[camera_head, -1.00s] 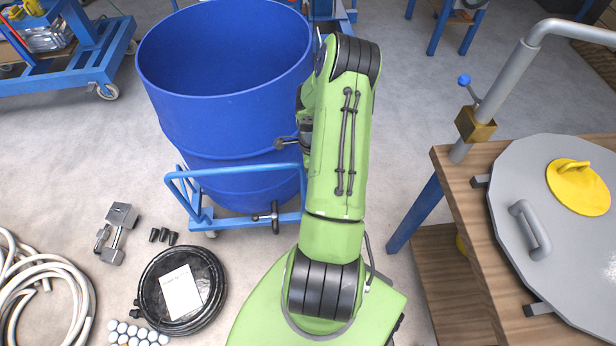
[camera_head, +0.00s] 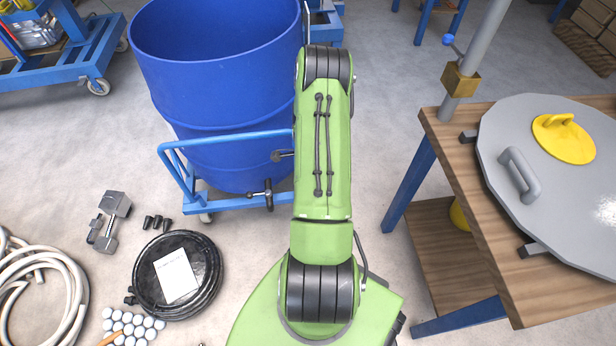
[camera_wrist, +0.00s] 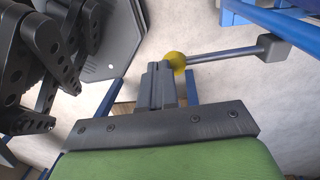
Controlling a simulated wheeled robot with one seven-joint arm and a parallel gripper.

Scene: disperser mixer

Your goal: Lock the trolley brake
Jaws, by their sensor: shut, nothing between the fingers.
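The blue trolley (camera_head: 222,137) carries a large blue drum (camera_head: 218,95) left of my arm in the head view. A dark T-shaped handle (camera_head: 268,193) sits upright on its low front bar. I cannot tell which is the brake. My gripper is hidden behind my arm in the head view. In the wrist view the dark linked fingers of my gripper (camera_wrist: 27,122) show at the left edge, shut and empty. A grey rod (camera_wrist: 228,54) runs beside a yellow round thing (camera_wrist: 177,62); what they belong to is unclear.
A wooden table (camera_head: 468,165) with a grey lid (camera_head: 535,185) stands at the right. On the floor at left lie a black hose coil (camera_head: 210,277), a white hose (camera_head: 60,262) and metal parts (camera_head: 108,220). Another blue trolley (camera_head: 65,75) is at the far left.

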